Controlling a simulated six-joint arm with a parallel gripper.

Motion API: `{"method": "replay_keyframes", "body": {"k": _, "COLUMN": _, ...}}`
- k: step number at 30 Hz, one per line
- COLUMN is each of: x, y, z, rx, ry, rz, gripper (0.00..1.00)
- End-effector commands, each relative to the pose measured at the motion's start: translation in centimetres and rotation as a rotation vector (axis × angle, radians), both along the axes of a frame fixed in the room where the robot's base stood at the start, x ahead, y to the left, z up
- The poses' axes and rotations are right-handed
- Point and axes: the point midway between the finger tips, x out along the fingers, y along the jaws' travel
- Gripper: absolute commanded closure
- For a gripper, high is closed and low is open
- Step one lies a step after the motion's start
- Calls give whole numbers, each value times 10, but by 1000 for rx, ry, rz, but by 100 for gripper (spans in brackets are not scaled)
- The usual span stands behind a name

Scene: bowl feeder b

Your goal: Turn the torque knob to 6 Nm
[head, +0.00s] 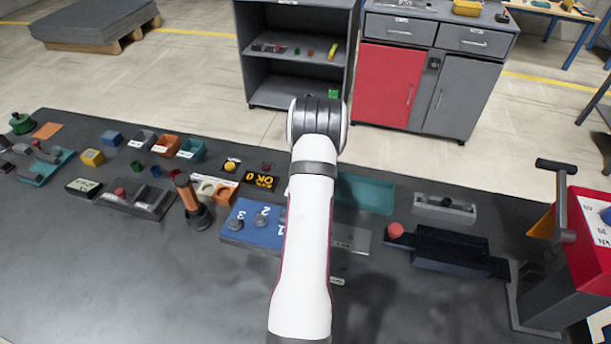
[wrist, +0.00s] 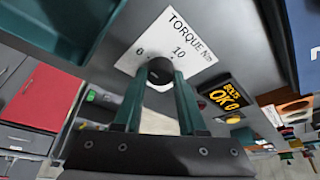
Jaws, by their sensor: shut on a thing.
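The torque knob (wrist: 160,67) is black and round, on a white plate (wrist: 186,42) lettered "TORQUE Nm" in the wrist view.
A black panel with yellow "OK 0" lettering (wrist: 226,95) is beside the torque plate; it also shows in the head view (head: 262,181). A blue board with numbered knobs (head: 250,222), a teal tray (head: 365,194) and a dark vise-like block (head: 450,248) stand around my arm. The bench front is clear.

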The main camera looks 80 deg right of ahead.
Motion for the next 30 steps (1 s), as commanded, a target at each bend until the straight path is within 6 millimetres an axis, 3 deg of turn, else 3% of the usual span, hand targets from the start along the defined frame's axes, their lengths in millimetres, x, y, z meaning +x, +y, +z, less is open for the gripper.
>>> {"method": "replay_keyframes", "body": {"k": 9, "x": -1, "y": -1, "z": 0, "rx": -3, "ry": 1, "rz": 108, "gripper": 100}}
{"method": "replay_keyframes", "body": {"k": 25, "x": -1, "y": -1, "z": 0, "rx": -1, "ry": 2, "rz": 131, "gripper": 100}}
{"method": "replay_keyframes", "body": {"k": 26, "x": -1, "y": -1, "z": 0, "rx": -1, "ry": 2, "rz": 131, "gripper": 58}}
{"method": "replay_keyframes", "body": {"k": 30, "x": -1, "y": 0, "z": 0, "rx": -1, "ry": 2, "rz": 130, "gripper": 33}}
